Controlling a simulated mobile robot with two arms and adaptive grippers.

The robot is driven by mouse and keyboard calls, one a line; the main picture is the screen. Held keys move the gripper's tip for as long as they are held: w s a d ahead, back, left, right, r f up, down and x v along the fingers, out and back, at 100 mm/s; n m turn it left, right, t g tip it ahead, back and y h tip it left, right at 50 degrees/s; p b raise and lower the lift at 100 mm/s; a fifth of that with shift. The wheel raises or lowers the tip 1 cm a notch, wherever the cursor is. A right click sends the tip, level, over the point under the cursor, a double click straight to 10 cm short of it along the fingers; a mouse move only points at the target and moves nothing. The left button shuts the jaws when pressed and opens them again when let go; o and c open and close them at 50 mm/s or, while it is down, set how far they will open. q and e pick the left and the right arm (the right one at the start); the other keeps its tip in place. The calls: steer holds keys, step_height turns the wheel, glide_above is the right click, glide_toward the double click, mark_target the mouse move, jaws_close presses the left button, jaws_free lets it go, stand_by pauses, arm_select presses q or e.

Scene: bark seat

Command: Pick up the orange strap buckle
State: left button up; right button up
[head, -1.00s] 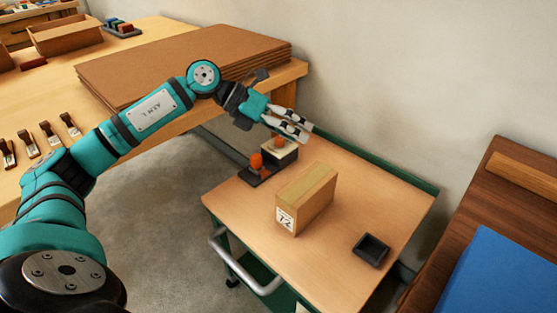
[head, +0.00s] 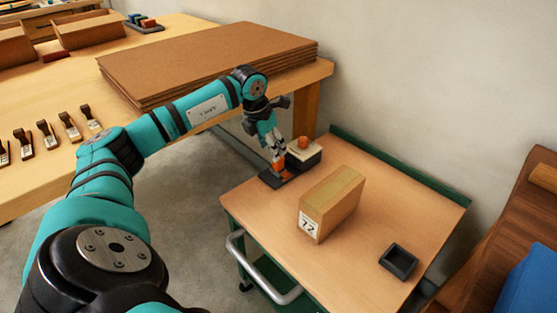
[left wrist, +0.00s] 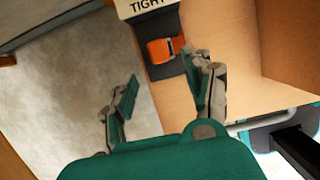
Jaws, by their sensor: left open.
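The orange strap buckle (left wrist: 162,50) sits on a dark base at the back left corner of the wooden cart top. In the head view the buckle (head: 279,168) is partly hidden by my left gripper (head: 276,158), which points down over it. In the left wrist view the fingers of my left gripper (left wrist: 170,85) are spread apart with nothing between them. The buckle lies beyond the fingertips, nearer the right-hand finger. My right gripper is in neither view.
A cream-topped block with an orange knob (head: 303,143) stands right behind the buckle; its label reads "TIGHT" (left wrist: 147,6). A cardboard box marked 72 (head: 331,204) and a small black tray (head: 398,261) stand on the cart (head: 262,222). Stacked brown boards (head: 205,60) lie on the workbench.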

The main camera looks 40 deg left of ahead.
mark_target(278, 165)
arm_select(q)
steer(key=shift+x, duration=1.1)
steer(key=w+f, duration=0.1)
steer(key=w+f+b, duration=0.1)
steer(key=f, duration=0.1)
steer(key=shift+d+f, duration=0.1)
steer(key=shift+d, duration=0.15)
steer(key=shift+w+f, duration=0.2)
steer(key=shift+f, duration=0.3)
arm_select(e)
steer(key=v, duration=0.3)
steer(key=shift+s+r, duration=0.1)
arm_select(q)
steer(key=shift+c, duration=0.4)
jaws_close()
